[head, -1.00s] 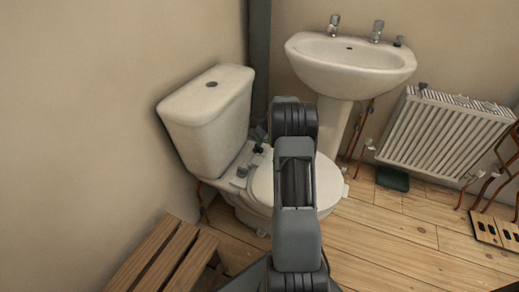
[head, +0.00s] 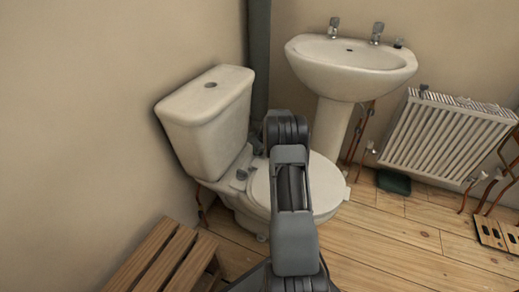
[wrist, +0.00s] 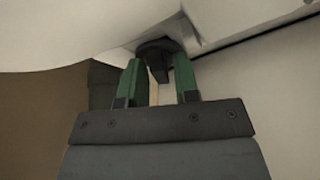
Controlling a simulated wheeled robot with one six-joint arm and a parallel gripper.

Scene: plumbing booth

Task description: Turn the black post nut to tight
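The black post nut (wrist: 158,48) shows in the wrist view as a dark disc with a tab hanging down, up against a pale underside. My gripper (wrist: 158,66) is below it, with its two green fingers apart, one on each side of the tab. A narrow gap seems to show between the tab and each finger; contact with the disc's rim is unclear. In the head view the white toilet (head: 206,108) stands by the left wall. My arm covers part of its seat, and the nut and my gripper's fingertips cannot be made out there.
A white basin (head: 350,75) on a pedestal stands behind the toilet to the right. A radiator (head: 445,135) with copper pipes is on the right. A slatted wooden stand (head: 160,260) is at the front left. Wooden floor (head: 385,235) lies open at front right.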

